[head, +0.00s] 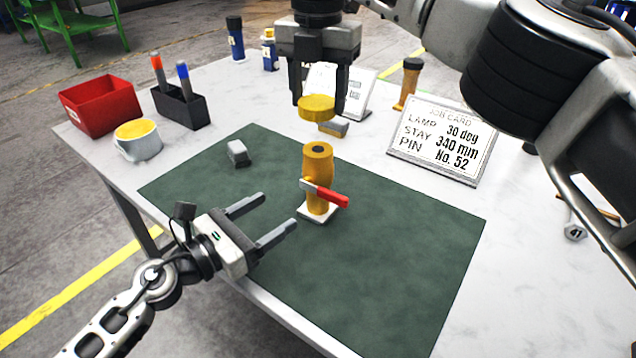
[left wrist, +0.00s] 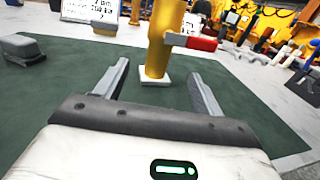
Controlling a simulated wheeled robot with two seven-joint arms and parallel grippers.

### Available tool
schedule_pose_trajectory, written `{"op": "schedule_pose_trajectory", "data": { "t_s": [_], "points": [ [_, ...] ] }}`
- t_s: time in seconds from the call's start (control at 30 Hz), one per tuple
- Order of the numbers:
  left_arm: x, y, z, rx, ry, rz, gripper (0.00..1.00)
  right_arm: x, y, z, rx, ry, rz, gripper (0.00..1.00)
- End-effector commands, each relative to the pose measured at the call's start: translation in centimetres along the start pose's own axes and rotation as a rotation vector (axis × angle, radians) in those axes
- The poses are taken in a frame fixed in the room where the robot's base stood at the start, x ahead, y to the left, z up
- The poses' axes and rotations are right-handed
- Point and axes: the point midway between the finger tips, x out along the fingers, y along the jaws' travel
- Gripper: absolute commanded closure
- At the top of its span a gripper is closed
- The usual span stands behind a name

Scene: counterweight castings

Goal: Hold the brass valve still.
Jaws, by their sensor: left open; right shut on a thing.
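The brass valve (head: 318,160), a yellow upright cylinder with a red lever handle (head: 332,198), stands on a small white base (head: 318,213) on the green mat. My left gripper (head: 279,211) is open and empty, lower left of the valve, its fingers pointing toward it and apart from it. In the left wrist view the valve (left wrist: 160,50) stands ahead, between the lines of the open fingers (left wrist: 158,72); its top is cut off. My right gripper (head: 318,103) is shut on a round yellow cap (head: 316,106), held above and behind the valve.
A red bin (head: 101,105), pen holder (head: 181,106) and mug (head: 138,141) stand at the left. A job card (head: 442,140) stands at the right. The mat's front is clear.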

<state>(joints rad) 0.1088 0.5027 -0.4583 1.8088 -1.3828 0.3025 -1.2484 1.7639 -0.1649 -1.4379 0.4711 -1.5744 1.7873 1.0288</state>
Motion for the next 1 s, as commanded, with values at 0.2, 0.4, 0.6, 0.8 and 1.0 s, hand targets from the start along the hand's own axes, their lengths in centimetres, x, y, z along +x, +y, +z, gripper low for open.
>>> {"op": "schedule_pose_trajectory", "data": {
  "t_s": [0.2, 0.4, 0.6, 0.8, 1.0],
  "points": [
    [0.4, 0.0, 0.0, -0.003, -0.002, 0.001, 0.31, 0.0, 0.0, 0.0, -0.001, 0.0, 0.0, 0.68],
    [3.2, 0.0, 0.2, -0.001, -0.005, 0.001, 0.31, 0.0, 0.0, 0.0, -0.001, 0.0, 0.0, 0.68],
    [7.2, 0.0, 0.2, -0.004, -0.005, 0.002, 0.31, 0.0, 0.0, 0.0, -0.001, 0.0, 0.0, 0.68],
    [10.3, 0.0, 0.1, -0.006, -0.003, 0.002, 0.31, 0.0, 0.0, 0.0, -0.002, 0.0, 0.0, 0.68],
    [11.8, 0.0, 0.1, -0.004, -0.002, 0.001, 0.31, 0.0, 0.0, 0.0, -0.002, 0.0, 0.0, 0.68]
  ]
}}
